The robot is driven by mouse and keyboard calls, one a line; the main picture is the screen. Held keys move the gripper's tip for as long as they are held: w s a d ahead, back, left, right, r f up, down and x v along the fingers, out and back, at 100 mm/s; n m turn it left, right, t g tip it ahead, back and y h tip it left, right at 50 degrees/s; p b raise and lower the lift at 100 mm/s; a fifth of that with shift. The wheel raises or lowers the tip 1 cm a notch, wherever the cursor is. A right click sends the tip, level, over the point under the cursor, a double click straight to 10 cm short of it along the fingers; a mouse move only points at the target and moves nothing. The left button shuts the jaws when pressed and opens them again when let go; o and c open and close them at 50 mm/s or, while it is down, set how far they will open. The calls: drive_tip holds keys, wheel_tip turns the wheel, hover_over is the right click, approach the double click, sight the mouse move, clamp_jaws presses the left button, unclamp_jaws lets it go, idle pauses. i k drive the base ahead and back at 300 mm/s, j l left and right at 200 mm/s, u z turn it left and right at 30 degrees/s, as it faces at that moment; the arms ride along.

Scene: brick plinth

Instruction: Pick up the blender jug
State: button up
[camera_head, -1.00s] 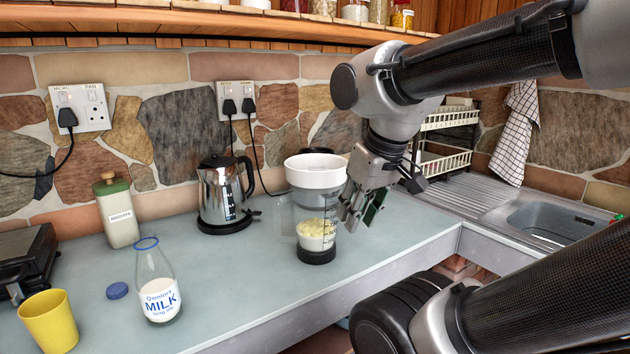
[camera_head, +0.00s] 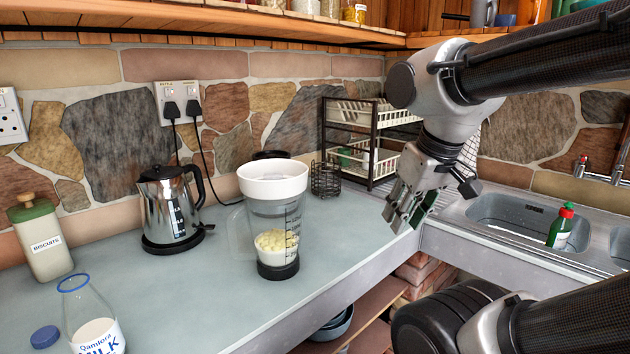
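The blender jug (camera_head: 291,222) stands upright on the grey-blue worktop, clear-walled with dark markings, a black base and a faint handle on its left. A wide white rim or bowl-like piece (camera_head: 272,180) covers its top.
A steel kettle (camera_head: 168,210), biscuit jar (camera_head: 38,240) and milk bottle (camera_head: 92,318) stand to the left. Behind are a wire basket (camera_head: 326,180) and dish rack (camera_head: 350,160). The sink (camera_head: 510,220) is right. Worktop in front of the jug is clear.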

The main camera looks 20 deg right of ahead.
sight(276, 226)
drive_tip(key=l+u, duration=0.15)
drive_tip(key=l, duration=0.55)
drive_tip(key=k+j, duration=0.55)
drive_tip(key=k+j+z, duration=0.1)
drive_tip(key=k+j, duration=0.4)
drive_tip(key=k, duration=0.3)
drive_tip(key=i+j, duration=0.2)
drive_tip(key=i, duration=0.3)
